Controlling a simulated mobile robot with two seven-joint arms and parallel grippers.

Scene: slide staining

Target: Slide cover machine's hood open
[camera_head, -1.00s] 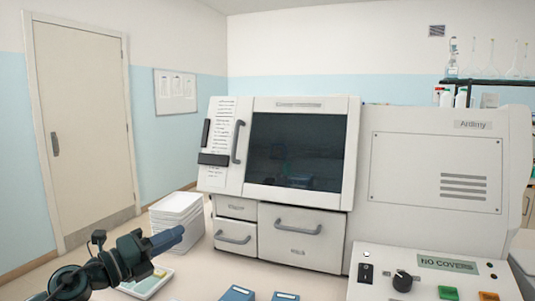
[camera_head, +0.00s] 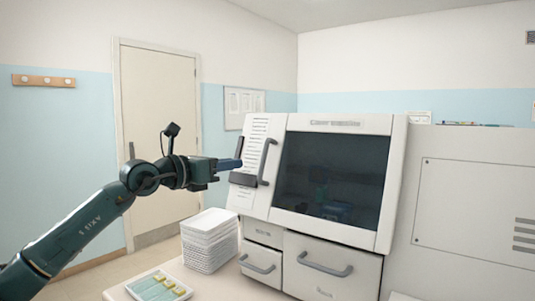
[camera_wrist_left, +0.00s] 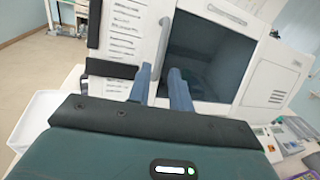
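The white cover machine (camera_head: 385,215) stands to the right of my left arm. Its hood has a dark window (camera_head: 330,178), and a dark curved handle (camera_head: 267,162) is on the panel left of it. The hood looks down, with the window over the drawers. My left gripper (camera_head: 235,163) is at the machine's left front, close to the handle. In the left wrist view its two blue fingers (camera_wrist_left: 161,78) are apart, and the handle (camera_wrist_left: 163,42) lies ahead, in line with the gap. I cannot tell if they touch it. My right gripper is out of view.
A stack of white trays (camera_head: 209,241) stands left of the machine. A tray with slides (camera_head: 158,288) lies in front of it. Drawers with grey handles (camera_head: 325,265) are below the hood. Black bars jut from the left panel near my fingers.

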